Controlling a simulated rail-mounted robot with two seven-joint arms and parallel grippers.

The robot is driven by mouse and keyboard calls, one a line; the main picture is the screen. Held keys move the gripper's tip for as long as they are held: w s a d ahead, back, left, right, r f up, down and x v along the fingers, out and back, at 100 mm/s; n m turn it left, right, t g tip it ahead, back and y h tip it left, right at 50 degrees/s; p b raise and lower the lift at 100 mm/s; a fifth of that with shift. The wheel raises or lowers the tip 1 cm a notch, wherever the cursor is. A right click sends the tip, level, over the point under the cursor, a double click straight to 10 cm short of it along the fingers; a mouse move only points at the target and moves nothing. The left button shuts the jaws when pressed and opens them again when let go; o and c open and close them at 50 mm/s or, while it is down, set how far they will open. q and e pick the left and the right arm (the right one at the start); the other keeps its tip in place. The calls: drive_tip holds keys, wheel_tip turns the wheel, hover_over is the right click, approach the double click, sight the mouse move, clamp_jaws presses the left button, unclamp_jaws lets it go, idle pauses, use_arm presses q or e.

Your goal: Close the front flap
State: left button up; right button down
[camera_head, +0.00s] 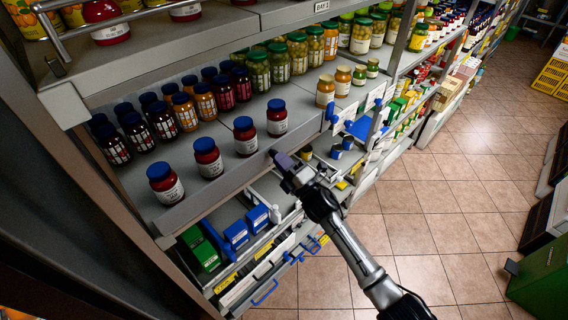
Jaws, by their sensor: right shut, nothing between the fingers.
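My right gripper (280,158) is dark and shut, with nothing in it. It is at the front edge of the grey shelf (225,185), just right of the dark jars with blue lids; whether it touches the edge I cannot tell. Below it, a low front panel (268,262) with white and yellow label strips and blue handles (264,292) runs along the lower shelf. Behind this panel the compartment with blue and green boxes is open from above. I cannot tell for sure that this panel is the front flap. My left gripper is out of view.
Dark jars (207,157) with blue lids stand along the shelf's front edge, close to my right gripper. Blue boxes (236,234) and green boxes (203,251) stand in the lower compartment. The tiled floor (440,215) to the right is clear. A green crate (543,285) stands at lower right.

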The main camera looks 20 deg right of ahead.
drive_tip(key=shift+w+r, duration=0.1)
drive_tip(key=shift+r, duration=0.1)
idle(0.3)
idle(0.3)
drive_tip(key=s+d, duration=0.6)
drive_tip(key=s, duration=0.6)
drive_tip(key=shift+s+b, duration=0.35)
drive_tip(key=shift+b, duration=0.05)
